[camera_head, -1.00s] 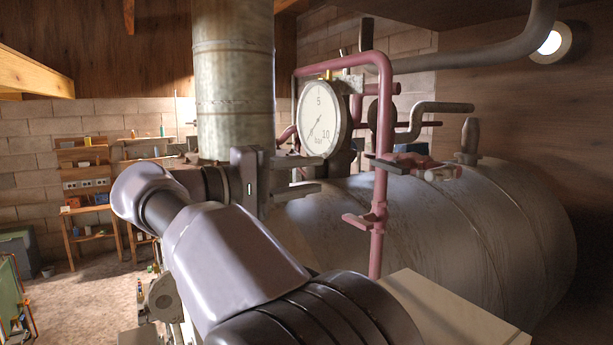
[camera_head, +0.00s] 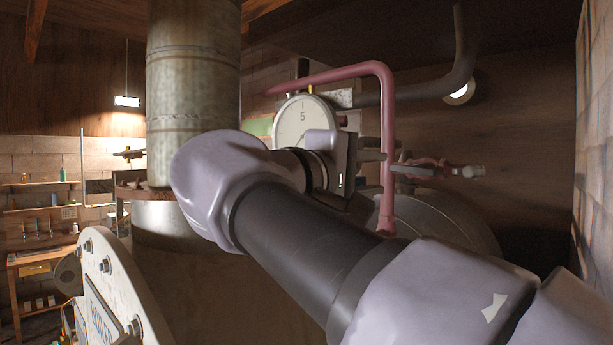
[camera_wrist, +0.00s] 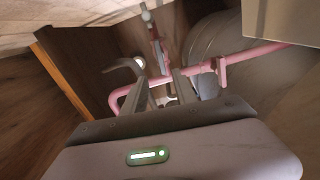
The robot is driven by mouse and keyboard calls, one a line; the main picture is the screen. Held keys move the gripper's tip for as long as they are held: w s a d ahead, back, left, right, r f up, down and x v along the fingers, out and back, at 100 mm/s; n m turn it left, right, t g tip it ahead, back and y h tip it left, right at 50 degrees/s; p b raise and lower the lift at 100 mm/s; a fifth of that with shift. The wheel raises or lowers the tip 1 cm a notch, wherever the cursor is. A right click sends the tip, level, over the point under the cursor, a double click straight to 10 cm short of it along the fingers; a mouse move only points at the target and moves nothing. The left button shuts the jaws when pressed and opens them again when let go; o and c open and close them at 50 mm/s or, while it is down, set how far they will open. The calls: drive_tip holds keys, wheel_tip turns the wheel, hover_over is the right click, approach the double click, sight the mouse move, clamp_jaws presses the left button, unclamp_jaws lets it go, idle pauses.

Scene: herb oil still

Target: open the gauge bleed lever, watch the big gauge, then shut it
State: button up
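The big gauge (camera_head: 296,122) is a round white dial behind my wrist in the head view. My wrist covers its lower right part, and I cannot read its needle. A pink pipe (camera_head: 388,120) comes down to its right. Right of this pipe is a small pink valve (camera_head: 432,164) with a dark flat lever (camera_head: 412,171) and a pale end. I cannot tell if this lever is the bleed lever. My gripper (camera_head: 384,149) points right at the pipe, its two fingers apart. In the wrist view my gripper (camera_wrist: 160,86) is open, with the valve (camera_wrist: 156,50) beyond the fingertips.
A large metal tank (camera_head: 445,222) lies beyond the pipe. A tall metal column (camera_head: 194,85) stands left of the gauge. A boiler plate (camera_head: 105,290) is near at lower left. A wooden wall is behind, and a block wall (camera_head: 597,130) rises at the right.

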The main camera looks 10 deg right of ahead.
sight(411, 170)
drive_tip(key=p+x, duration=0.2)
drive_tip(key=x, duration=1.2)
drive_tip(key=shift+w, duration=0.1)
drive_tip(key=shift+a, duration=0.1)
clamp_jaws()
